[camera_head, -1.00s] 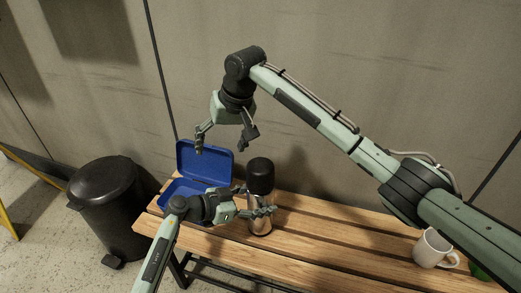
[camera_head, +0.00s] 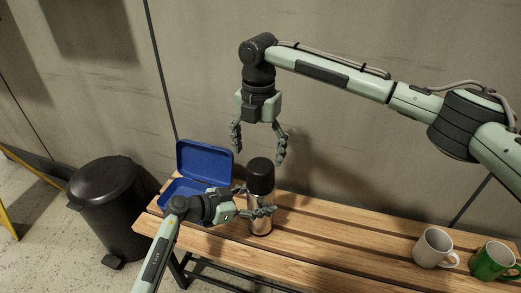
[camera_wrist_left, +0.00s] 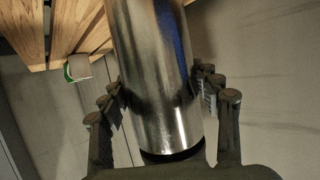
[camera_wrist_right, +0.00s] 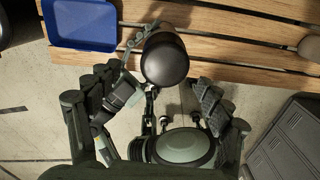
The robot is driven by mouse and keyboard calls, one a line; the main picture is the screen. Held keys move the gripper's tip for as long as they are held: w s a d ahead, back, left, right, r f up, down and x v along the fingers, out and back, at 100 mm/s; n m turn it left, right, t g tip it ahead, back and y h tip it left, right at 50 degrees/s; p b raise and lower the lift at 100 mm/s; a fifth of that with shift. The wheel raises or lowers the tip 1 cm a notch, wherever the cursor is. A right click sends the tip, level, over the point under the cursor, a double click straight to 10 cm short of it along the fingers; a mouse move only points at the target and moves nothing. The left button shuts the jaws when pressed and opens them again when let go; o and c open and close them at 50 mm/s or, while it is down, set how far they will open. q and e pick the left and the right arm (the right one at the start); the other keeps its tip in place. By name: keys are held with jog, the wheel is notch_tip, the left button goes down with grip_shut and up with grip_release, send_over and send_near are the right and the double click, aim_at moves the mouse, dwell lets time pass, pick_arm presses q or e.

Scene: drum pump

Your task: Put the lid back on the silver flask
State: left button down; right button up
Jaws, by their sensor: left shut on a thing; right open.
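The silver flask (camera_head: 260,226) stands upright on the wooden bench. The black lid (camera_head: 260,176) sits on top of it; I cannot tell how tightly it is seated. My left gripper (camera_head: 256,210) is shut around the flask's body from the left. In the left wrist view the flask (camera_wrist_left: 155,75) runs between the fingers, with a dark band at its lower end. My right gripper (camera_head: 259,156) is open and empty, pointing down just above the lid. The right wrist view shows the lid (camera_wrist_right: 164,60) from above, ahead of and between the spread fingers.
An open blue box (camera_head: 205,160) stands left of the flask on the bench (camera_head: 340,240). A white mug (camera_head: 433,248) and a green mug (camera_head: 492,260) stand at the right end. A black bin (camera_head: 105,205) stands on the floor at left. The bench between flask and mugs is clear.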

aim_at(261, 167)
jog(key=shift+d+n, duration=0.35)
jog(key=shift+n, duration=0.25)
jog(key=shift+f, duration=4)
